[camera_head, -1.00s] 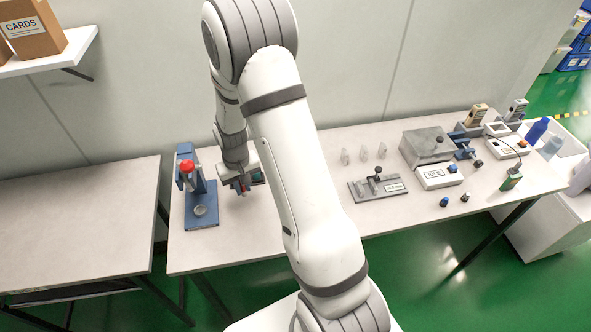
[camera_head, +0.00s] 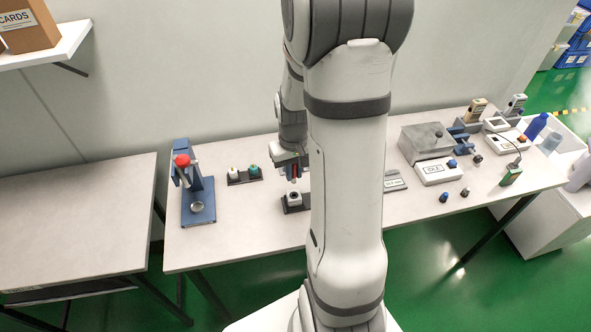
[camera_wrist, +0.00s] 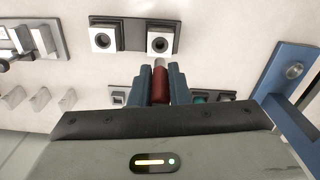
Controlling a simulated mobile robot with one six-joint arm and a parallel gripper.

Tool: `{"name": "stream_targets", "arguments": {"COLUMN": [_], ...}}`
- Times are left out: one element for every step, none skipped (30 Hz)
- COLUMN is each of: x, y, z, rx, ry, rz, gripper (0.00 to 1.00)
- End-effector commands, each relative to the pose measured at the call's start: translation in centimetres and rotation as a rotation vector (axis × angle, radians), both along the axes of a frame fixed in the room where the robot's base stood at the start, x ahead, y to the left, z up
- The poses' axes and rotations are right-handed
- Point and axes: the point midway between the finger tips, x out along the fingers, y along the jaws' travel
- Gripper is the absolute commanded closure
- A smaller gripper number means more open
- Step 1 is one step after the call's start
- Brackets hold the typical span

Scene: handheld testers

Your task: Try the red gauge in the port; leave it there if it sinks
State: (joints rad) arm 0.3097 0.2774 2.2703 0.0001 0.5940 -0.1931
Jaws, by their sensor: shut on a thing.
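My gripper (camera_head: 291,172) is shut on the red gauge (camera_wrist: 160,84), which points its pale metal tip away from the wrist between the blue fingers (camera_wrist: 160,88). The red gauge also shows as a small red patch in the head view (camera_head: 294,170). Two white blocks with round dark holes stand on a dark base. The right block (camera_wrist: 160,32) is just beyond the gauge tip in the wrist view, its hole open to sight; the left block (camera_wrist: 102,31) is beside it. In the head view one block (camera_head: 294,197) shows below my gripper; my arm hides the other.
A dark rack (camera_head: 238,182) holds a white and a teal gauge (camera_head: 253,169). A blue press with a red knob (camera_head: 183,161) stands left of it. A fixture plate (camera_head: 395,182) is partly hidden by my arm. The front left of the table is clear.

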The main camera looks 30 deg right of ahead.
Motion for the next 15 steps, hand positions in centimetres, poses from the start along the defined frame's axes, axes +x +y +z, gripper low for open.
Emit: {"name": "stream_targets", "arguments": {"x": [0.0, 0.0, 0.0, 0.0, 0.0, -0.1, -0.1, -0.1, -0.1, -0.1, -0.1, -0.1, -0.1, -0.1, -0.1], "y": [0.0, 0.0, 0.0, 0.0, 0.0, 0.0, 0.0, 0.0, 0.0, 0.0, 0.0, 0.0, 0.0, 0.0, 0.0], "z": [0.0, 0.0, 0.0, 0.0, 0.0, 0.0, -0.1, -0.2, -0.4, -0.6, -0.7, -1.0, -1.2, -1.4, -1.7], "rx": [0.0, 0.0, 0.0, 0.0, 0.0, 0.0, 0.0, 0.0, 0.0, 0.0, 0.0, 0.0, 0.0, 0.0, 0.0], "ry": [0.0, 0.0, 0.0, 0.0, -0.001, -0.001, 0.0, 0.0, 0.0, 0.0, 0.0, 0.0, 0.0, 0.0, 0.001], "rz": [0.0, 0.0, 0.0, 0.0, 0.0, 0.0, 0.0, 0.0, 0.0, 0.0, 0.0, 0.0, 0.0, 0.0, 0.0], "gripper": [1.0, 1.0, 1.0, 1.0, 1.0, 1.0, 1.0, 1.0, 1.0, 1.0, 1.0, 1.0, 1.0, 1.0, 1.0]}}
